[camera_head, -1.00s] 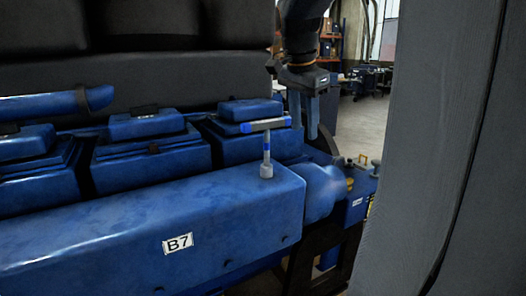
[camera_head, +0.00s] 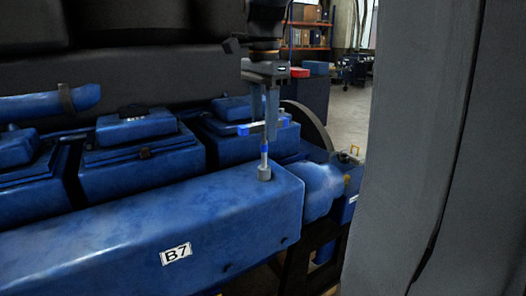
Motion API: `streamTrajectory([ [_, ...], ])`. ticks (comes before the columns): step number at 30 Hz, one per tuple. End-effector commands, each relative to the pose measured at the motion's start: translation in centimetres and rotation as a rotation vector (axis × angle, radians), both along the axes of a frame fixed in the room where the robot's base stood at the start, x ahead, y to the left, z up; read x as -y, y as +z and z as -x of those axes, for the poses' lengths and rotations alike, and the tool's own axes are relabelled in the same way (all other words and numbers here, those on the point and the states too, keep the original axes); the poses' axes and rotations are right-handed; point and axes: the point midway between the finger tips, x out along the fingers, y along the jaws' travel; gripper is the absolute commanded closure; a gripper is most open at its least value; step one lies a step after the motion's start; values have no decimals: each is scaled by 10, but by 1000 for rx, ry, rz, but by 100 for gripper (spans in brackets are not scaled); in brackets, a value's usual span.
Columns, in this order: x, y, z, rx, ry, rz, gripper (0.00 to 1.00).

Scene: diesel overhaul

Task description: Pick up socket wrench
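The socket wrench (camera_head: 264,151) stands upright on the right end of the top of the long blue engine cover (camera_head: 130,225). It has a grey socket at the bottom, a thin shaft with a blue band, and a grey crossbar handle with blue ends. My gripper (camera_head: 264,126) points down at the handle from above. Its two dark fingers are apart, with a narrow gap between them. The right finger overlaps the handle in the picture. Contact with the handle cannot be made out.
Blue cylinder-head blocks (camera_head: 140,150) line up behind the cover, with a blue pipe (camera_head: 50,103) at the left. A large grey panel (camera_head: 410,150) fills the right side close by. Open floor (camera_head: 347,118) and a shelf (camera_head: 308,38) lie beyond.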

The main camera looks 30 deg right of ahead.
Motion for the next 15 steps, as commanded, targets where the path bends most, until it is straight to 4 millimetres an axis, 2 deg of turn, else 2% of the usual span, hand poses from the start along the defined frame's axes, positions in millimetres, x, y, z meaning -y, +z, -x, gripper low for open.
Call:
streamTrajectory([
  [9, 0, -39, 2, -3, 1, -1, 62],
  [15, 0, -47, 1, 0, 3, 0, 62],
])
